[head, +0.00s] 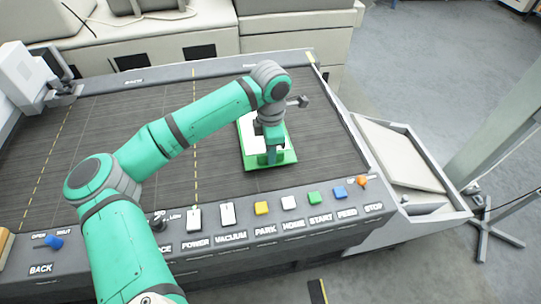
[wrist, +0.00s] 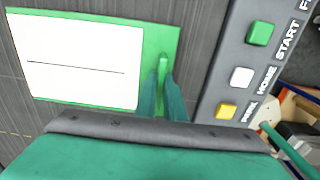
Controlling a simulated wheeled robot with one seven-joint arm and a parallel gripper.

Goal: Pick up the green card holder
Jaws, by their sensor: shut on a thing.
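The green card holder (head: 285,158) lies on the dark ribbed machine bed, near the front control strip. It is a flat green plate with a white card with a dark line on it, and a raised green tab at one end. In the wrist view the holder (wrist: 160,45) fills the upper left. My gripper (head: 269,157) is over the front end of the holder. In the wrist view its two fingers (wrist: 163,88) are shut on the green tab, one on each side. The head view hides part of the card behind my arm.
The machine bed (head: 110,125) around the holder is clear. The front strip carries labelled buttons, among them a yellow one (head: 261,208), a green one (head: 313,198) and an orange knob (head: 362,182). A grey tray (head: 446,195) is at the right. A white unit (head: 25,78) stands at the left.

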